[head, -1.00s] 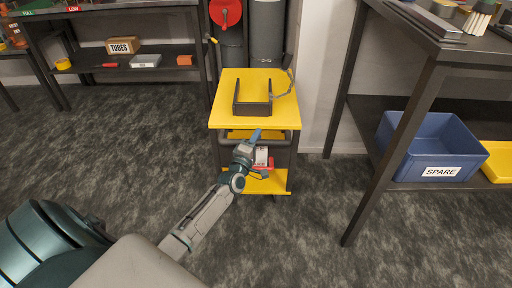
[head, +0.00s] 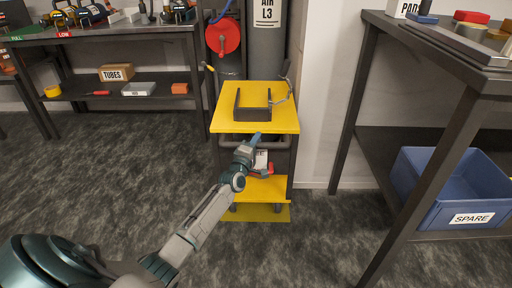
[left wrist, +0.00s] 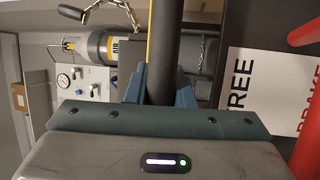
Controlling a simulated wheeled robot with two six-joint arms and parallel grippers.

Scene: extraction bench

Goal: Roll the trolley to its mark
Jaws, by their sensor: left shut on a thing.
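The trolley (head: 228,127) stands in the middle of the head view, with a yellow top, dark frame and yellow lower shelf. A dark U-shaped bracket sits on its top. My left gripper (head: 257,139) is shut on the trolley's dark push handle (head: 284,143). In the left wrist view the dark handle bar (left wrist: 165,45) runs between the fingers (left wrist: 160,90). A FREE/BRAKE plate (left wrist: 255,85) and a red lever (left wrist: 305,33) are beside it. A yellow patch (head: 258,214) shows low beneath the trolley; I cannot tell whether it is a floor mark. My right gripper is out of view.
A gas cylinder (head: 267,42) and a red reel (head: 223,36) stand behind the trolley. A dark bench (head: 432,50) with a blue SPARE crate (head: 440,190) is on the right. A shelf unit (head: 170,88) is at the back left. Carpet is clear left of the trolley.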

